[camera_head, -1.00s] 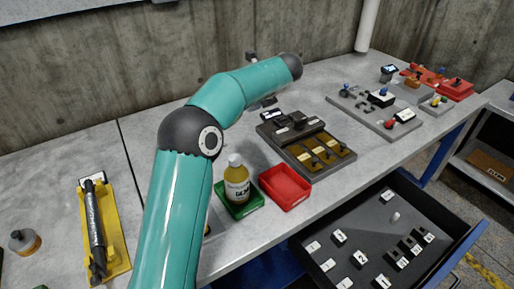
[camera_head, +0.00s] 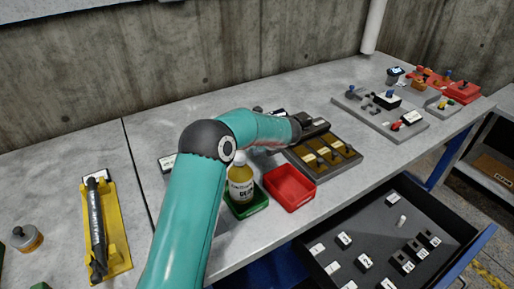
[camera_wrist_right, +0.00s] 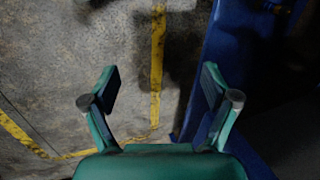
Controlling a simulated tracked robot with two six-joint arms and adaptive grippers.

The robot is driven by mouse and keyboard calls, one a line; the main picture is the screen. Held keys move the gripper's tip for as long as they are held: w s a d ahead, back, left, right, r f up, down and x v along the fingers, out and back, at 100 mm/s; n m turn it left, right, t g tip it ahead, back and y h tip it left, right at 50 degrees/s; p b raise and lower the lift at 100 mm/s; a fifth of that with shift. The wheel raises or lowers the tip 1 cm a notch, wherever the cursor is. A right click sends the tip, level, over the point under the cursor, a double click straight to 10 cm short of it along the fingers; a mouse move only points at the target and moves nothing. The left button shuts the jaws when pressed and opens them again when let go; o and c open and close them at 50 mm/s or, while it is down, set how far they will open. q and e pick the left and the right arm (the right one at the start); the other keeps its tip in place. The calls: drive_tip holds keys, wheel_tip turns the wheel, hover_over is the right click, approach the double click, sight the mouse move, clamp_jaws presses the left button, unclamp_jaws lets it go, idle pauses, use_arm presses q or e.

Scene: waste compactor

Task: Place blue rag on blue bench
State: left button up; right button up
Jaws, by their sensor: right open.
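I cannot make out a blue rag in either view. The bench (camera_head: 75,145) in the head view has a grey top, with blue parts (camera_head: 270,268) below its front edge. A blue structure (camera_wrist_right: 215,65) stands at the right of the right wrist view; I cannot tell which part of the bench it is. My right gripper (camera_wrist_right: 160,88) is open and empty above the floor, with its right finger in front of the blue structure. In the head view my teal left arm reaches across the bench top; its gripper fingers are not visible.
A bottle (camera_head: 240,182) stands in a green tray (camera_head: 246,210) beside a red tray (camera_head: 290,187). A yellow holder (camera_head: 117,225) with a dark tool lies left. An open drawer (camera_head: 452,215) juts out front right.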

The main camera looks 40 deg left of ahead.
use_arm(q)
drive_tip(key=shift+f, duration=0.35)
drive_tip(key=shift+f, duration=0.15)
drive_tip(key=o, duration=1.1)
drive_tip(key=shift+o, duration=0.2)
drive_tip(key=shift+r, duration=0.25)
drive_tip(key=v, duration=1.2)
drive_tip(key=shift+b, duration=0.45)
